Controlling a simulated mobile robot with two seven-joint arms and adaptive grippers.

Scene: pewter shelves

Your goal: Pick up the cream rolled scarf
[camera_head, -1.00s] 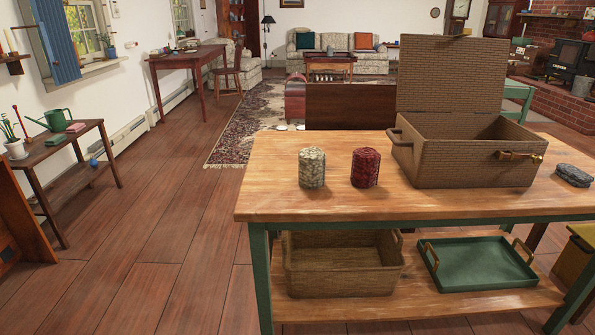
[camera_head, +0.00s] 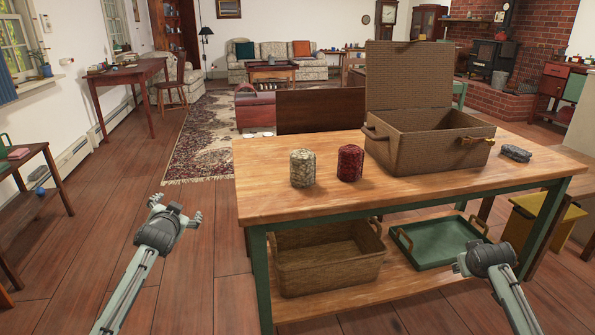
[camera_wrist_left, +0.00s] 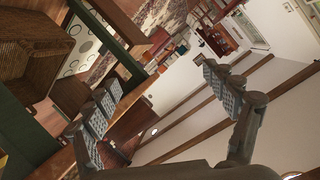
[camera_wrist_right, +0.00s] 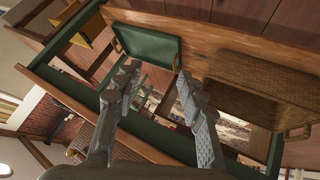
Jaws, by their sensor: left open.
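The cream rolled scarf (camera_head: 303,168) stands upright on the wooden table (camera_head: 268,212), near its left end, in the head view. My left gripper (camera_head: 178,209) is open and empty, left of the table and apart from the scarf. Its spread fingers also show in the left wrist view (camera_wrist_left: 160,78). My right gripper (camera_head: 478,262) is in front of the table at the lower right, far from the scarf. In the right wrist view its fingers (camera_wrist_right: 158,72) are apart with nothing between them. The scarf does not show in either wrist view.
A red rolled scarf (camera_head: 350,163) stands just right of the cream one. An open wicker hamper (camera_head: 425,155) and a grey rolled item (camera_head: 515,153) are farther right. A basket (camera_head: 325,270) and green tray (camera_head: 440,258) sit on the lower shelf. Floor left of the table is clear.

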